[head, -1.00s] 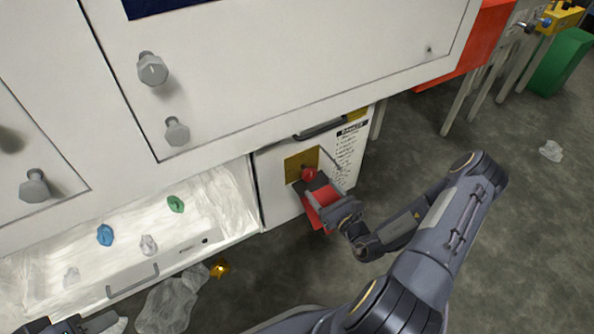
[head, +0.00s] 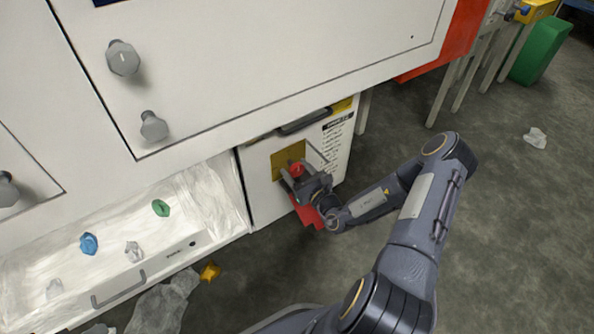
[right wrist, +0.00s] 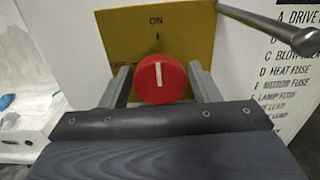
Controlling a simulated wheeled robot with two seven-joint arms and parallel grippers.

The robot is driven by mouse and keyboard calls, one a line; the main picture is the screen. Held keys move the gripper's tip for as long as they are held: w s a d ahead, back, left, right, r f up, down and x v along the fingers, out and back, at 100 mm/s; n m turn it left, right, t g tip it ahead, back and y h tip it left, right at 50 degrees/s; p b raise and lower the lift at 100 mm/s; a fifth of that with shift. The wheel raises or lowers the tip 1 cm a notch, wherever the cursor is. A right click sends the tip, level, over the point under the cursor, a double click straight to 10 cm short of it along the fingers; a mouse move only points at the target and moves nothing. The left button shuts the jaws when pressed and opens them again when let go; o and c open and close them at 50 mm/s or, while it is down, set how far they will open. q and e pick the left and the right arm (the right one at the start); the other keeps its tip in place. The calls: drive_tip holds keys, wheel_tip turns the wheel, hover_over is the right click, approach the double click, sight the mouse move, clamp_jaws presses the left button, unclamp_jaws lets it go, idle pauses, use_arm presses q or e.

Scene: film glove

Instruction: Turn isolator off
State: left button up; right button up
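The isolator is a round red knob (right wrist: 160,79) with a white line on a yellow plate (right wrist: 150,28). Its white line stands upright, in line with the mark under "ON". In the head view the knob (head: 297,170) sits on the white cabinet front, with the yellow plate (head: 281,161) behind it. My right gripper (right wrist: 160,84) is open, with one finger on each side of the knob. A gap shows between each finger and the knob in the right wrist view. In the head view the right gripper (head: 297,182) partly covers the knob's surroundings. My left gripper is not clearly visible.
A grey bar handle (right wrist: 270,27) sticks out at the upper right of the plate. A red panel (head: 306,214) hangs below my right gripper. An open white drawer (head: 195,240) with small coloured pieces is to the left.

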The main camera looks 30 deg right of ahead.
drive_tip(key=c, duration=0.7)
drive_tip(key=shift+r+n+p, duration=0.1)
drive_tip(key=shift+n+p, duration=0.4)
drive_tip(key=shift+p, duration=0.3)
drive_tip(key=n+p, duration=0.3)
drive_tip(key=shift+r, duration=0.1)
drive_tip(key=n+p, duration=0.2)
drive_tip(key=n, duration=0.1)
drive_tip(key=n+p, duration=0.3)
drive_tip(key=n, duration=0.2)
drive_tip(key=shift+d, duration=0.1)
drive_tip(key=n+p, duration=0.2)
drive_tip(key=n, duration=0.3)
drive_tip(key=shift+n, duration=0.4)
drive_tip(key=shift+o, duration=0.2)
drive_tip(key=o, duration=1)
drive_tip(key=shift+c, duration=0.2)
